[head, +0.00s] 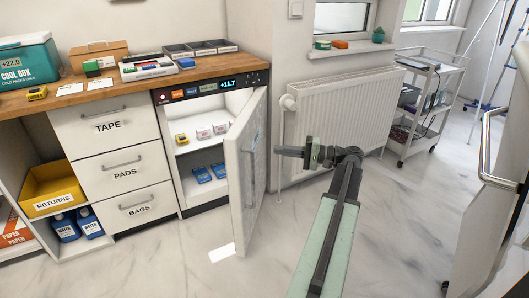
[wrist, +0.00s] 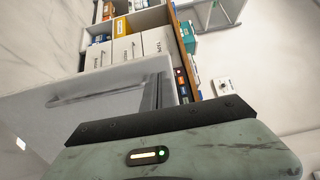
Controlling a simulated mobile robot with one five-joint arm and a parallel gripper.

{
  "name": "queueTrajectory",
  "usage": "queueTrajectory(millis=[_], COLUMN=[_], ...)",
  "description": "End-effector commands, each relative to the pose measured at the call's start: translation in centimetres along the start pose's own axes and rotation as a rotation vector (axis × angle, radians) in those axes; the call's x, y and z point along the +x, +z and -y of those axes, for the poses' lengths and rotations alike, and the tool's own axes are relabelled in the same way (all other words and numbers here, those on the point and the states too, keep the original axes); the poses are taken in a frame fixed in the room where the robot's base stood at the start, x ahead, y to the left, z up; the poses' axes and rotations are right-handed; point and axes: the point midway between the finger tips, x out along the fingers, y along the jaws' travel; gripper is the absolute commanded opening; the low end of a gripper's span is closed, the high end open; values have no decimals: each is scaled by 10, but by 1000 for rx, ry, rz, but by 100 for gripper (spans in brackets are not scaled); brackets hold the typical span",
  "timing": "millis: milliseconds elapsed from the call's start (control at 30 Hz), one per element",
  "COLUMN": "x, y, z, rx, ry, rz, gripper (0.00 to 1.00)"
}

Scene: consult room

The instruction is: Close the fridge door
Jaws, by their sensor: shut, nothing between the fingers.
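The white fridge (head: 166,97) is built in under the counter at its right end, and its panel reads +11.7. Its door (head: 236,190) stands wide open, swung out into the room. Inside are small yellow and pale boxes (head: 204,133) on a shelf and blue packs (head: 201,174) below. My gripper (head: 278,151) is shut and empty, level with the upper half of the door, on its right side. I cannot tell whether its tip touches the door. In the wrist view a pale grey panel with a handle (wrist: 97,88), probably the door, lies close beyond my gripper.
Drawers marked TAPE, PADS and BAGS (head: 112,160) are left of the fridge. A white radiator (head: 335,118) is behind my arm, with a wheeled trolley (head: 428,95) further right. A white sheet (head: 222,252) lies on the floor by the door. Open floor is at the front left.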

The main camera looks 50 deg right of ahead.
Motion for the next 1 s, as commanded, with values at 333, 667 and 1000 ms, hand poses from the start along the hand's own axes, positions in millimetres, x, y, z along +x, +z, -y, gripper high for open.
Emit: queueTrajectory(millis=[333, 667, 1000], x=[74, 123, 127], y=[2, 0, 0], z=[0, -1, -1], rx=[0, 1, 0], ry=[2, 2, 2], rz=[4, 1, -1], gripper=[0, 0, 0])
